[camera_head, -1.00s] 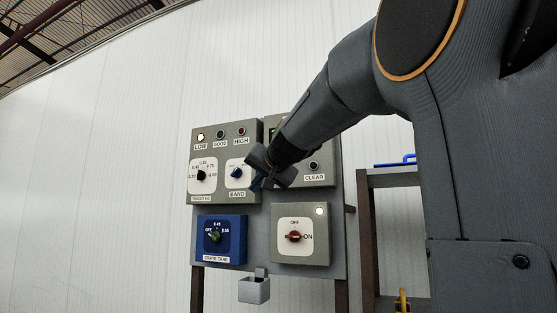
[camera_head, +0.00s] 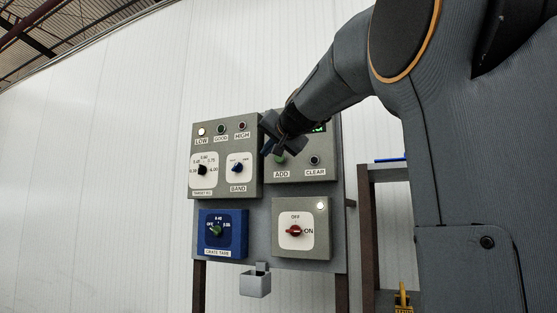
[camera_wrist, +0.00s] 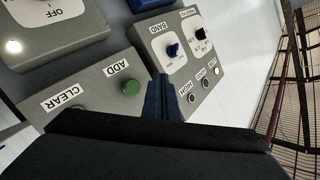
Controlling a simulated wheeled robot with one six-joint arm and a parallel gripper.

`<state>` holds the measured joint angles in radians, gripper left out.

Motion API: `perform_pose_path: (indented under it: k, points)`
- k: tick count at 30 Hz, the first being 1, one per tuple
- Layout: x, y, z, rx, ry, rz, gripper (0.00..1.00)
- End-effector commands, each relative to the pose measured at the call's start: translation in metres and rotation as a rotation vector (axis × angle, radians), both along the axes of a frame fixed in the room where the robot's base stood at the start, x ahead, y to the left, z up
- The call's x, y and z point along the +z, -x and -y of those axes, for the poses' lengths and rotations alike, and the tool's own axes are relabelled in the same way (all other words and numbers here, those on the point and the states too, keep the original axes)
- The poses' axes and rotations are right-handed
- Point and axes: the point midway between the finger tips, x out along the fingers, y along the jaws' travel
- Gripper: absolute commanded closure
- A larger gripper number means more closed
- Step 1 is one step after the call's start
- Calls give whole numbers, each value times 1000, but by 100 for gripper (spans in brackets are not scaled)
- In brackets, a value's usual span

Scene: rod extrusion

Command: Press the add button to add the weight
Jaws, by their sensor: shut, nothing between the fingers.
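The green ADD button (camera_head: 281,158) is on the upper right grey box, above its ADD label. In the wrist view the button (camera_wrist: 131,87) shows clear and unpressed-looking, left of my fingers. My gripper (camera_head: 268,148) is in front of the left edge of that box, just up and left of the button. In the wrist view my gripper's fingers (camera_wrist: 162,98) are shut together and empty, pointing toward the gap between the ADD box and the box with the BAND dial. A gap to the panel cannot be judged. My wrist hides part of the green display (camera_head: 319,128).
The CLEAR button (camera_head: 314,161) is right of ADD. The BAND dial (camera_head: 237,168) is to the left, under the LOW, GOOD and HIGH lamps; LOW (camera_head: 201,132) is lit. The crate tare box (camera_head: 223,233) and a red ON/OFF switch (camera_head: 293,231) are below.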

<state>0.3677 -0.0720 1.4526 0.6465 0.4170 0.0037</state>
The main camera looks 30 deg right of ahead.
Motion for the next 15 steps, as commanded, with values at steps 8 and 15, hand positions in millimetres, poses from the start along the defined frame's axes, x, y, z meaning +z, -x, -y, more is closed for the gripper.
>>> perform_pose_path:
  k: [8, 15]
  points:
    - [-1, -24, 32, -3, -1, -2, 100]
    - [-1, -38, 49, -1, 0, 0, 100]
